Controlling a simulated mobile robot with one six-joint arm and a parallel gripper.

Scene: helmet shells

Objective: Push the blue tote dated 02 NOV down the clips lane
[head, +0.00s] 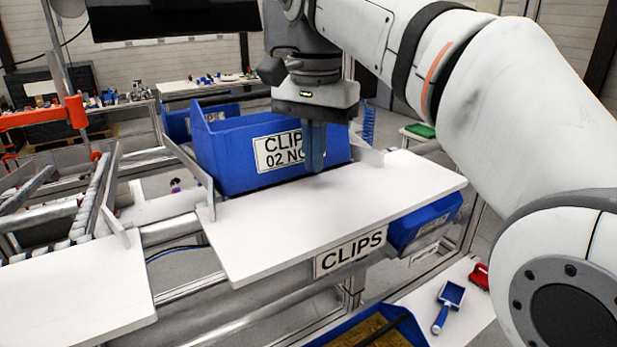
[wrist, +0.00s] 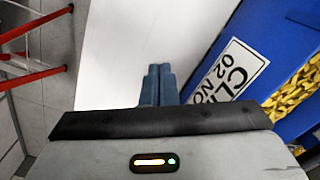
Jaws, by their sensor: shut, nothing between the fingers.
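The blue tote (head: 226,154) stands at the mouth of the clips lane, behind the white shelf (head: 330,212). Its front label reads CLIPS and 02 NO, the rest hidden by my fingers. In the wrist view the tote (wrist: 262,37) is at the right, with yellow pieces inside. My gripper (head: 313,170) points down in front of the tote's front face, its blue fingers closed together and empty. In the wrist view the fingertips (wrist: 158,70) are over the white shelf, beside the label. I cannot tell whether they touch the tote.
Upright guide plates (head: 190,172) flank the lane mouth. The shelf's front edge carries a CLIPS sign (head: 350,252). Another blue tote (head: 178,122) stands farther back in the lane. A blue bin (head: 424,222) hangs below the shelf at right. The shelf's front part is bare.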

